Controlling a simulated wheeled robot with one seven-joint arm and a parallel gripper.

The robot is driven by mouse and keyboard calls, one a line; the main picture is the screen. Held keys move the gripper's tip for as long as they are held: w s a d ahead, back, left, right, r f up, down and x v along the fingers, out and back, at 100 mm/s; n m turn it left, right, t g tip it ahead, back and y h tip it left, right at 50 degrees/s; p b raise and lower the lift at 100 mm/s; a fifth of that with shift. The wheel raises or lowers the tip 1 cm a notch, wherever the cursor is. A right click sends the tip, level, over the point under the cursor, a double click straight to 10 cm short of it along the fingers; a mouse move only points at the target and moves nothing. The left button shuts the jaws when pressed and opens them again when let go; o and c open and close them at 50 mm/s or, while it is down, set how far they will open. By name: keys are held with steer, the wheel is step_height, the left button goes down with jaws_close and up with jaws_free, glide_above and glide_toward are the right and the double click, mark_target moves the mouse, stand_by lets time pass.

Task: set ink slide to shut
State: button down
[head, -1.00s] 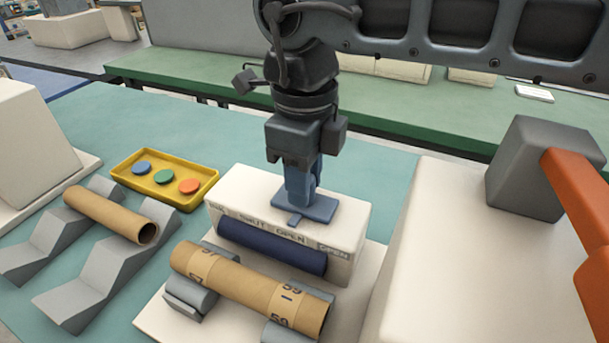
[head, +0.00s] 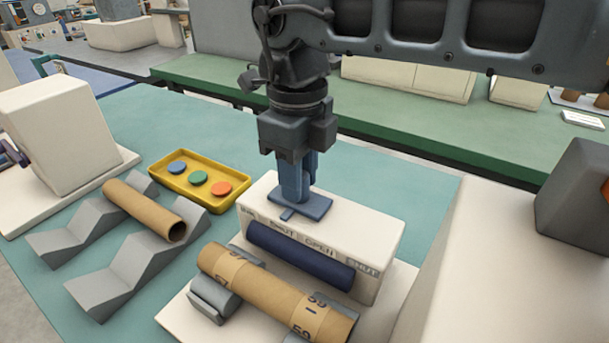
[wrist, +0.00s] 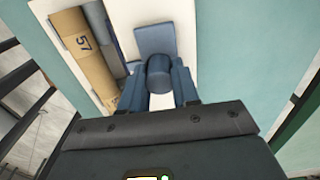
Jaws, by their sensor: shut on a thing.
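The ink slide is a blue plate (head: 312,207) with a small pointer tab, on top of a white housing (head: 375,232). Labels on the housing's front edge read SHUT and OPEN; the tab points at about SHUT. My gripper (head: 295,180) comes straight down from above and is shut on the slide's upright blue knob. In the wrist view, the round knob (wrist: 159,74) sits between both fingers, with the flat plate (wrist: 155,40) beyond it. The fingers hide the knob in the head view.
A dark blue roller (head: 300,257) lies along the housing's front. A cardboard tube (head: 270,287) rests on grey cradles before it. At left are a yellow tray (head: 218,207) with coloured discs and another tube (head: 143,210) on grey V-blocks. A large white block (head: 450,270) stands at right.

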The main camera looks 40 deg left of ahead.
steer(key=c, duration=0.8)
jaws_free()
steer(key=shift+a, duration=0.25)
steer(key=shift+r, duration=3.95)
